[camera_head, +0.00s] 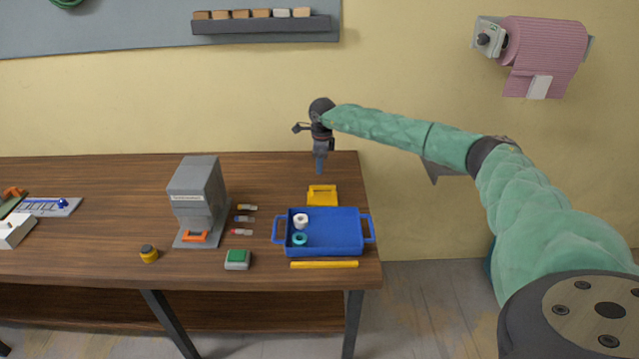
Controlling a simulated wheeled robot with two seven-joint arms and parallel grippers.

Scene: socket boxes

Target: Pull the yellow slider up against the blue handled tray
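The yellow slider (322,195) is a small yellow block with a raised part, on the table just behind the blue handled tray (345,244). A narrow gap seems to lie between the slider and the tray's back rim. The tray has a handle at each side and holds a white ring (300,221) and a teal ring (299,239). My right gripper (319,170) points down above the table's back part, behind the slider and apart from it. Its fingers show as one narrow shape, so their opening cannot be told. My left gripper is out of view.
A yellow bar (324,264) lies along the tray's front. Left of the tray are a grey machine (196,195), several small coloured pieces, a green button box (237,259) and a yellow-black knob (149,253). The table's right edge is close to the tray.

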